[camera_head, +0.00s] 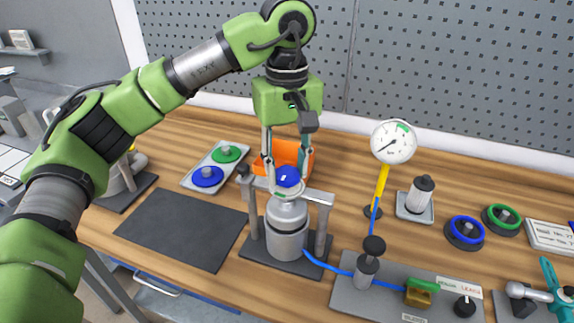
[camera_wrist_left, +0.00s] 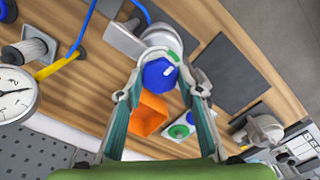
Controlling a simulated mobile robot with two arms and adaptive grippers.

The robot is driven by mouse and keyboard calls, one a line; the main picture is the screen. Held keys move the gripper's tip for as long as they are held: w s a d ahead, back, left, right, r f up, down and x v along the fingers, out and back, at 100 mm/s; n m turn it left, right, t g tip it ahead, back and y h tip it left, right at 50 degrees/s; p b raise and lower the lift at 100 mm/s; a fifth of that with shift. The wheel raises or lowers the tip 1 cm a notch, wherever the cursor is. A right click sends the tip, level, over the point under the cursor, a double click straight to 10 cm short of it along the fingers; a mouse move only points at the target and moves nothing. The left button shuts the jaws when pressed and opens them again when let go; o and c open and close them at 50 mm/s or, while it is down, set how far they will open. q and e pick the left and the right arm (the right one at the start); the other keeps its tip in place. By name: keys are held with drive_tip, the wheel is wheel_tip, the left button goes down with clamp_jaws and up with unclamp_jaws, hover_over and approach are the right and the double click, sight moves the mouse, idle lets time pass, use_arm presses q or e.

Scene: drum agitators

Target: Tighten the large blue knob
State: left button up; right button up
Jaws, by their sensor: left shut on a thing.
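The large blue knob (camera_head: 288,177) sits on top of a grey metal cylinder (camera_head: 287,227) held in a bracket with two posts. The fingers hide part of the knob's sides. My right gripper is not in view.
An orange bin (camera_head: 300,151) stands just behind the knob. A tray (camera_head: 193,182) with green and blue round parts is to the left, beside a dark mat (camera_head: 178,228). A pressure gauge (camera_head: 393,142) on a yellow post stands to the right. A blue hose runs from the cylinder's base.

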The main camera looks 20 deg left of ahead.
sight(286, 172)
use_arm(q)
drive_tip(key=o, duration=1)
drive_tip(key=shift+w+r, duration=0.1)
drive_tip(key=shift+r, duration=0.2)
drive_tip(key=shift+o, duration=0.6)
drive_tip(key=shift+f, duration=0.1)
wheel_tip(286, 172, up, 12)
